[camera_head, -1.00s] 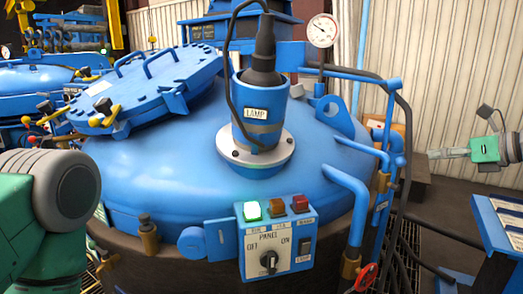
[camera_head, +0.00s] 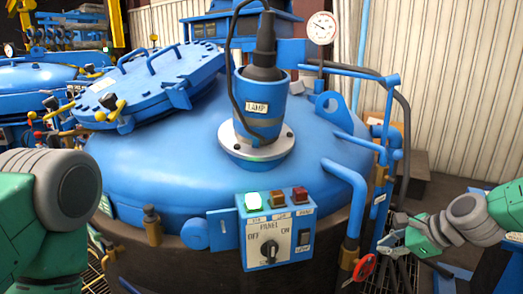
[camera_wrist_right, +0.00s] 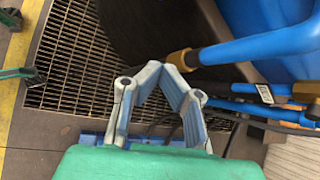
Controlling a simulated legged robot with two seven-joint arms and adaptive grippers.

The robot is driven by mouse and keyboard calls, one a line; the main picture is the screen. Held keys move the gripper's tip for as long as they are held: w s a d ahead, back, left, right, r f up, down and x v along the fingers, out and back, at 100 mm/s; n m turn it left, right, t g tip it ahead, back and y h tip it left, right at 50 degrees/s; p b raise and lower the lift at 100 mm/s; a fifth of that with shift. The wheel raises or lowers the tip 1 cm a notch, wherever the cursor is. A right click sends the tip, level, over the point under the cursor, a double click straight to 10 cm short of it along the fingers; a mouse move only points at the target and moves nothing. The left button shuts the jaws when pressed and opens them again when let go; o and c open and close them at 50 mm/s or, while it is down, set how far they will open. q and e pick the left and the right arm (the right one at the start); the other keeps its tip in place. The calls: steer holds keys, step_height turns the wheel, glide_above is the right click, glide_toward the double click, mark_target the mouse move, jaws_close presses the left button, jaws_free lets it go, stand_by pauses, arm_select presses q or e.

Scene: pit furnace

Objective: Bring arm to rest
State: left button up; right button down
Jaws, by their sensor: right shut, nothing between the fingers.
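My right gripper (camera_head: 388,244) is low at the right of the head view, just right of the red valve handle. In the right wrist view its fingers (camera_wrist_right: 158,70) meet at the tips with nothing held. A blue pipe with a brass end (camera_wrist_right: 180,60) shows just beyond the fingertips; I cannot tell whether they touch. My left arm (camera_head: 50,215) fills the lower left of the head view, its gripper out of sight.
The blue furnace vessel (camera_head: 180,175) fills the middle, with a control panel (camera_head: 275,232) in front. Blue pipes (camera_head: 350,185) and the red valve handle (camera_head: 366,268) stand near my right gripper. Floor grating (camera_wrist_right: 75,50) lies below.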

steer(key=s+a+f+n+g+h, duration=0.2)
steer(key=s+f+n, duration=0.4)
steer(key=s+f, duration=0.35)
steer(key=s+a+f+n+g+h, duration=0.1)
steer(key=s+a+f+n+g, duration=0.15)
steer(key=s+f+n, duration=0.5)
steer(key=s+d+f+n+h, duration=0.1)
steer(key=s+f+n, duration=0.2)
steer(key=s, duration=0.7)
steer(key=s+d+f+n+g+h+b, duration=0.1)
steer(key=s+f+n, duration=0.2)
steer(key=s+n, duration=0.3)
steer(key=s, duration=0.3)
steer(key=shift+s+d+f+h, duration=0.3)
steer(key=shift+s+d+f, duration=0.05)
steer(key=shift+d, duration=0.05)
steer(key=shift+w+g, duration=0.15)
steer(key=shift+g, duration=0.1)
